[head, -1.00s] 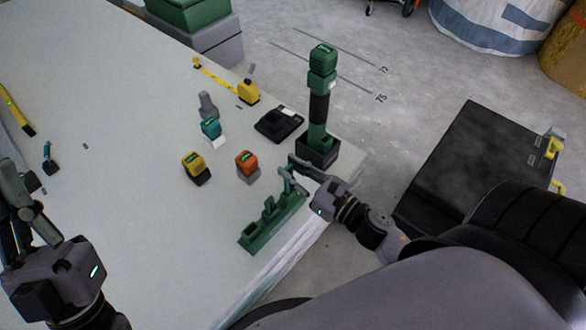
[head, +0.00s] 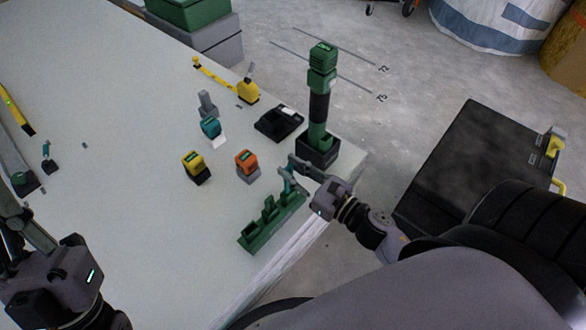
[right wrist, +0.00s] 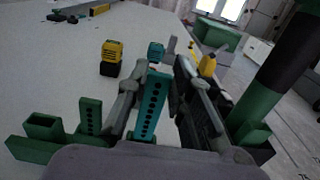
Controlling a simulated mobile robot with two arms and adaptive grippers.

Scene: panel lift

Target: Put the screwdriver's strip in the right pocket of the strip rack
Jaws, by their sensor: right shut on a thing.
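The green strip rack (head: 256,238) lies near the table's front right edge; it also shows at lower left in the right wrist view (right wrist: 30,150). Its left pocket looks empty and a green strip (right wrist: 90,116) stands in the middle one. My right gripper (head: 291,172) is shut on a teal strip with a row of dark holes (right wrist: 152,105), upright at the rack's right end. The strip's lower end is hidden, so I cannot tell whether it is inside the right pocket. My left gripper (head: 22,222) is at the left edge, its fingertips unclear.
A tall green-and-black tool (head: 319,105) stands close behind my right gripper. Orange (head: 247,160), yellow (head: 194,163) and teal (head: 210,127) blocks stand mid-table, with a black tray (head: 280,122) nearby. The table's left middle is mostly clear.

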